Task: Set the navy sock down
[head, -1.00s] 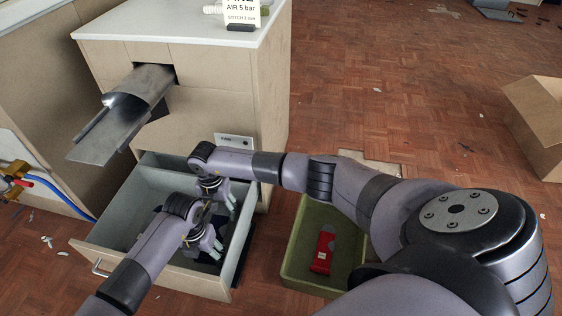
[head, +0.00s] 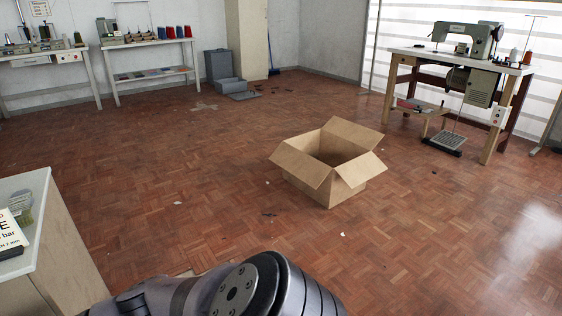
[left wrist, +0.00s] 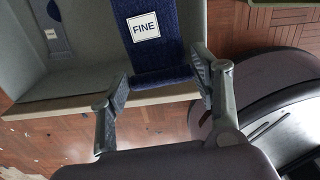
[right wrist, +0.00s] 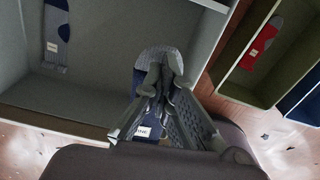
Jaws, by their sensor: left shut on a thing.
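The navy sock, with a white FINE label, shows in the left wrist view (left wrist: 165,55). My left gripper (left wrist: 163,85) is shut on it, one finger at each side edge. In the right wrist view the navy sock (right wrist: 145,112) has a grey end. My right gripper (right wrist: 163,80) is over that end with its fingertips close together; I cannot tell whether they pinch cloth. The grey drawer (right wrist: 100,88) is below, and I cannot tell whether the sock touches its floor. The head view shows neither sock nor grippers.
Another blue-and-grey sock (right wrist: 56,40) lies in the drawer. A red-and-grey sock (right wrist: 262,42) lies in a green tray (right wrist: 243,95) beside it.

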